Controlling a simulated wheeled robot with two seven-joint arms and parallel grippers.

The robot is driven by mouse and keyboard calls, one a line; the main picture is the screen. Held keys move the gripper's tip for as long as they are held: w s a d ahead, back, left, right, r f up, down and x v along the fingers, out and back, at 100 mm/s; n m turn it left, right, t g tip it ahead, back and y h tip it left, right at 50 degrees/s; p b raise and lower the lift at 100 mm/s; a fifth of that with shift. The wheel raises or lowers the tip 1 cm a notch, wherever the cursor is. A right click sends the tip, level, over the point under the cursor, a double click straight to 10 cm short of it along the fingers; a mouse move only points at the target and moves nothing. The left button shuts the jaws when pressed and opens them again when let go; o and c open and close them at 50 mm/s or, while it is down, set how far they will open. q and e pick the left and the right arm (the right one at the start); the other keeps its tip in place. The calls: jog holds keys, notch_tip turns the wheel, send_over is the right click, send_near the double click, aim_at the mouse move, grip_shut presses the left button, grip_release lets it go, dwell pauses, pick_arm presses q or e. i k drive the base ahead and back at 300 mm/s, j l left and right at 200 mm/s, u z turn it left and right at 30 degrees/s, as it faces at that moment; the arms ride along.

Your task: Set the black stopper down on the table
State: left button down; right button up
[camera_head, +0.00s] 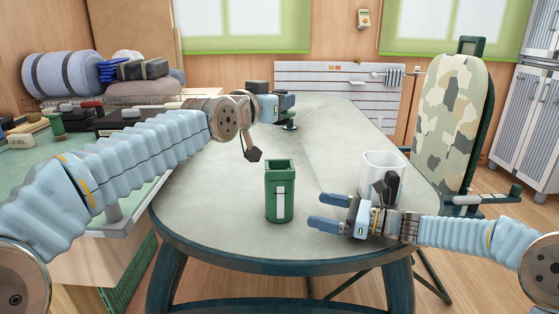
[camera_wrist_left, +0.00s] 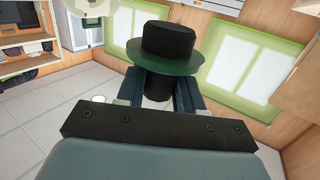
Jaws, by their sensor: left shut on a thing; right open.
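The black stopper (camera_wrist_left: 168,45) has a wide green flange and a round black top. In the left wrist view it sits between the fingers of my left gripper (camera_wrist_left: 160,90), which is shut on its narrower black part. In the head view the left gripper (camera_head: 286,102) is over the far middle of the grey table (camera_head: 235,225). The stopper (camera_head: 290,123) shows small just below the fingers there, and I cannot tell if it touches the table. My right gripper (camera_head: 328,211) is open and empty, low over the table's front right.
A green square container (camera_head: 279,198) with a pale label stands at the table's front middle. A clear white container (camera_head: 370,172) stands at the right, behind my right gripper. A board (camera_head: 345,90) stands beyond the table. The table's left part is mostly clear.

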aim_at(197, 214)
jog(key=k+j, duration=0.75)
jog(key=k, duration=0.1)
